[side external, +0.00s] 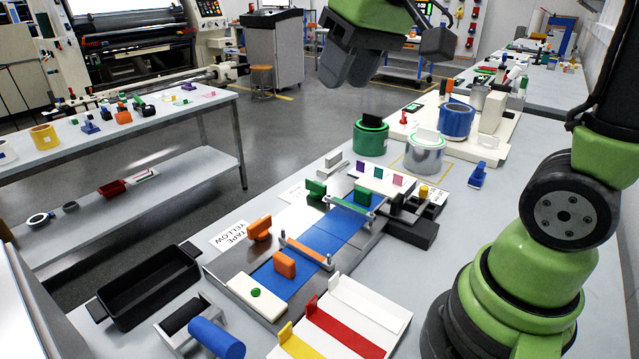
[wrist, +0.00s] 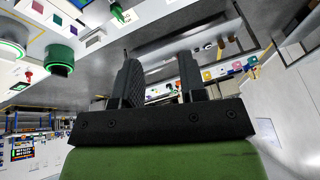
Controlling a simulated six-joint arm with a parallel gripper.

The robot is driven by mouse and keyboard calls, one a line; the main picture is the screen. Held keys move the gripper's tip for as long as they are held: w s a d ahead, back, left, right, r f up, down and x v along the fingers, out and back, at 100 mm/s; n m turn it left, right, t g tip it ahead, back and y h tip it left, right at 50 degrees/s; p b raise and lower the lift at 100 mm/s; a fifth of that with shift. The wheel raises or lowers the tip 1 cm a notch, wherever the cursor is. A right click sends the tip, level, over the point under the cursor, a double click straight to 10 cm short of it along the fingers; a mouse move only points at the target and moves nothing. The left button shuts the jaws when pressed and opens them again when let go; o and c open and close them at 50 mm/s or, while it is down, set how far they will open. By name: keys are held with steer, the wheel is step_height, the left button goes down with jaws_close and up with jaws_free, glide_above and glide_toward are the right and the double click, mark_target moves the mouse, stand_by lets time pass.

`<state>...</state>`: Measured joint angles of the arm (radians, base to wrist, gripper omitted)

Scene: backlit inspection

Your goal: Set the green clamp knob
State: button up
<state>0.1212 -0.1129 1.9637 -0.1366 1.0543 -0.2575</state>
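Two green knobs stand by the rear clamp bar (side external: 350,207) across the blue strip (side external: 330,232) in the side external view: one green knob (side external: 316,188) at its left end, another green knob (side external: 362,196) near its right end. I cannot tell which one is the clamp knob, or how either is set. My gripper (side external: 350,67) is raised high behind and above the bench, well apart from both. In the wrist view my gripper (wrist: 160,78) is open, with empty space between its two dark fingers.
Orange knobs (side external: 260,228) (side external: 285,264) stand by the front bar (side external: 307,253). A black tray (side external: 150,285), blue roller (side external: 216,337) and coloured strips (side external: 345,325) lie in front. Green (side external: 371,137), silver (side external: 424,152) and blue (side external: 456,121) rolls stand behind. Air above the strip is clear.

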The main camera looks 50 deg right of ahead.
steer(key=w+d+f+n+g, duration=0.1)
steer(key=w+d+f+g, duration=0.2)
steer(key=w+d+f, duration=0.55)
steer(key=n+g, duration=0.1)
steer(key=g, duration=0.1)
glide_above(320, 184)
step_height(320, 184, down, 9)
steer(key=shift+f+h, duration=0.4)
steer(key=shift+f, duration=0.4)
step_height(320, 184, down, 9)
steer(key=shift+f, duration=0.1)
jaws_close()
